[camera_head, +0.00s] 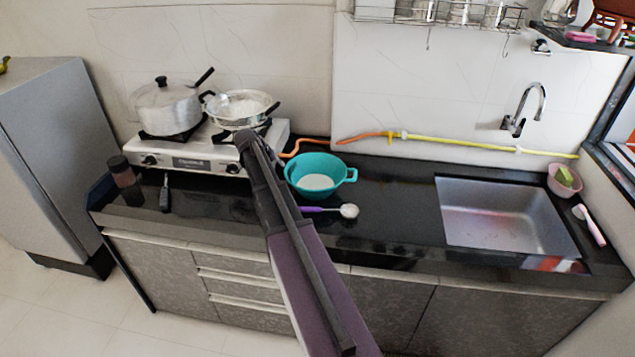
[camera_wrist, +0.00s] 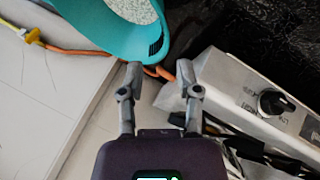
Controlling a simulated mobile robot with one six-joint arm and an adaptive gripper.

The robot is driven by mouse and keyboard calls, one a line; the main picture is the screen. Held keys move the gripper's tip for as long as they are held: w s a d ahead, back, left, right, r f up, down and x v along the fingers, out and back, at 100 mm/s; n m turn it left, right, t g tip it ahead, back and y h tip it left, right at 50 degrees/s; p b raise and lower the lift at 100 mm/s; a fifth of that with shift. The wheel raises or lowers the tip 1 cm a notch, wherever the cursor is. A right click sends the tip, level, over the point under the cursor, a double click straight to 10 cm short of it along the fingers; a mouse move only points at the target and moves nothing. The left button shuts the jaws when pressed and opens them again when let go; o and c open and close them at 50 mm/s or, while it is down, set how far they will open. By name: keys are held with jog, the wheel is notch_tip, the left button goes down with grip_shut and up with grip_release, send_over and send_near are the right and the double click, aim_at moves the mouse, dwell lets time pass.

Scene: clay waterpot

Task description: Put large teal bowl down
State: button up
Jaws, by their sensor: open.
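The large teal bowl (camera_head: 331,164) sits upright on the black counter (camera_head: 390,215), just right of the stove, with its handle to the right. Something white and grainy shows inside it. In the wrist view the bowl (camera_wrist: 105,25) is at the top, its rim just beyond my fingertips. My gripper (camera_wrist: 160,68) is open, with nothing between its two fingers. The orange hose shows past the gap between them. In the head view my arm reaches up to the left of the bowl; the fingers are hard to make out there.
The white stove (camera_head: 205,152) with a lidded pot (camera_head: 165,108) and a pan (camera_head: 240,107) stands left. A purple-handled spoon (camera_head: 348,211) lies before the bowl. The orange hose (camera_head: 355,139) runs behind. Counter is clear between bowl and sink (camera_head: 505,210).

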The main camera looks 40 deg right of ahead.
aim_at(291, 179)
jog(key=shift+f, duration=0.1)
jog(key=b+x, duration=0.7)
jog(key=x, duration=0.1)
jog(key=shift+f, duration=0.15)
dwell(0.4)
jog(key=shift+w+d, duration=0.1)
jog(key=shift+d, duration=0.1)
jog(key=shift+b+x, duration=2.2)
jog(key=shift+x, duration=0.35)
jog(key=shift+w, duration=0.2)
grip_shut()
